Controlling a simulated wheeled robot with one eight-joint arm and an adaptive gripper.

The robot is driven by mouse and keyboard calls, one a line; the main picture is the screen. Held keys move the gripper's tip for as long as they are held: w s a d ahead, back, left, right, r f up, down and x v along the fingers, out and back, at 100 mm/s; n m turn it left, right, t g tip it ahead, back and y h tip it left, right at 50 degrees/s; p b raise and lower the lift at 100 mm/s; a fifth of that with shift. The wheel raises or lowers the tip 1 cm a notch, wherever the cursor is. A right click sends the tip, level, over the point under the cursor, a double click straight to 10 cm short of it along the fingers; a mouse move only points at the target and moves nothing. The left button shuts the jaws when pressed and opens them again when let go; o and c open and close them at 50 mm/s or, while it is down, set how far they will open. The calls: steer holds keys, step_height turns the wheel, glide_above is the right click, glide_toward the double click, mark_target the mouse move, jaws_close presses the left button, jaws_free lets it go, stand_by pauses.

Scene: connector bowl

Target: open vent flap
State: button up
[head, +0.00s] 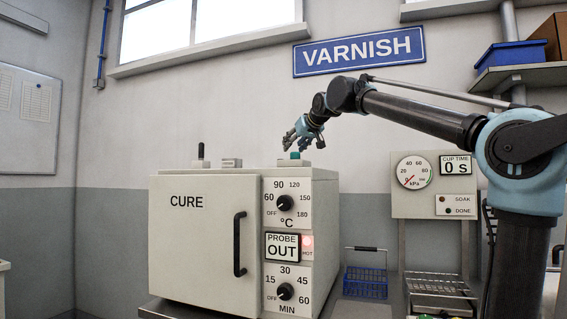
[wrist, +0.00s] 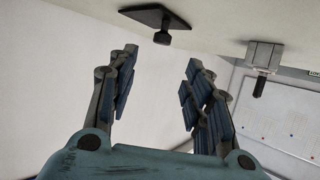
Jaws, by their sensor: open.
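The white CURE oven (head: 205,245) stands at the centre left in the head view, with its door shut. In the wrist view, a dark flat plate with a small round knob (wrist: 158,20) sits on a pale surface, beyond my fingertips. It may be the vent flap; its match in the head view is unclear. My gripper (head: 298,143) is above the right part of the oven top, close over a small green cap (head: 295,155). In the wrist view my gripper (wrist: 161,65) is open, with nothing between its fingers.
A grey block with a black pin (wrist: 262,68) stands right of the plate in the wrist view. A dark upright post (head: 201,151) and a small grey box (head: 232,162) sit on the oven top. A blue wire basket (head: 365,280) and gauge panel (head: 433,185) are to the right.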

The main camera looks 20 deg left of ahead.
steer(key=x, duration=1.2)
steer(key=shift+w+f, duration=0.1)
steer(key=shift+f, duration=0.05)
jaws_close()
